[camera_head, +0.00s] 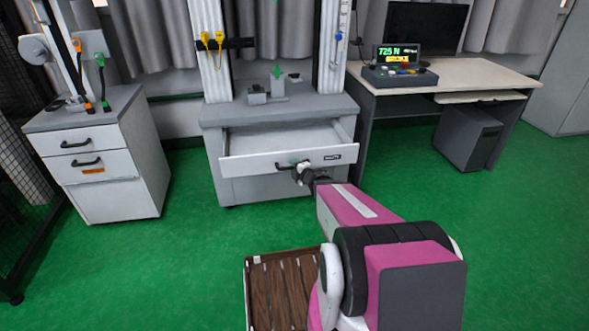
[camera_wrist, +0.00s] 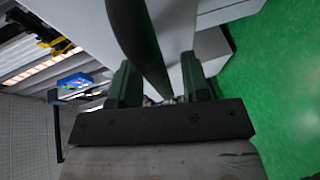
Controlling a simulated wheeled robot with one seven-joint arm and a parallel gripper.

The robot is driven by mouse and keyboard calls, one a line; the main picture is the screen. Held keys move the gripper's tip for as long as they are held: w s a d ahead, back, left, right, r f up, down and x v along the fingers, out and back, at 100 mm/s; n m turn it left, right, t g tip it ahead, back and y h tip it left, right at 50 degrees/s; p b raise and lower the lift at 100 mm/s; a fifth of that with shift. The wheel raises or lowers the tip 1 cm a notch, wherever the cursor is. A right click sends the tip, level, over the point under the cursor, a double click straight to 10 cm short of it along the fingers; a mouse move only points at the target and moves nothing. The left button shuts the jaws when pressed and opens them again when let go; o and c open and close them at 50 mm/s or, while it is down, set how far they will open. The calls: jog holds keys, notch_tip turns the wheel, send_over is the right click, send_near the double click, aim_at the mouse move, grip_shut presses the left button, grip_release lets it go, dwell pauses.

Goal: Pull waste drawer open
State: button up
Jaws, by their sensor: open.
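The waste drawer (camera_head: 245,165) is in the grey cabinet under the drop tower, in the middle of the head view. It stands pulled out, with its inside and right side wall showing. A dark label sits on the right of its front. Its black handle (camera_head: 285,165) is partly hidden by my gripper (camera_head: 302,172), which is at the handle. In the wrist view, my gripper's two fingers (camera_wrist: 160,85) are apart, and the dark handle bar (camera_wrist: 143,40) runs up from between them. Whether the fingers touch the bar cannot be told.
A second cabinet (camera_head: 105,185) with shut drawers stands at the left. A desk (camera_head: 460,75) with a monitor and a 725 N readout is at the right. A brown slatted crate (camera_head: 255,300) lies low beside my arm. The green floor before the drawer is mostly clear.

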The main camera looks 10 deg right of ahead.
jog(key=v, duration=1)
jog(key=shift+s, duration=0.35)
jog(key=shift+w+d, duration=0.1)
jog(key=shift+d, duration=0.1)
jog(key=w+d+m+g+h, duration=0.1)
jog(key=d+m+g+h, duration=0.3)
jog(key=m+h, duration=0.65)
jog(key=s+a+r+m+g+y, duration=0.1)
jog(key=s+a+m+g+y, duration=0.3)
jog(key=s+a+m+g, duration=0.4)
jog(key=s+m+g, duration=0.2)
jog(key=s+m, duration=0.1)
jog(key=shift+s+a+g, duration=0.25)
jog(key=shift+a+g, duration=0.05)
jog(key=shift+a, duration=0.05)
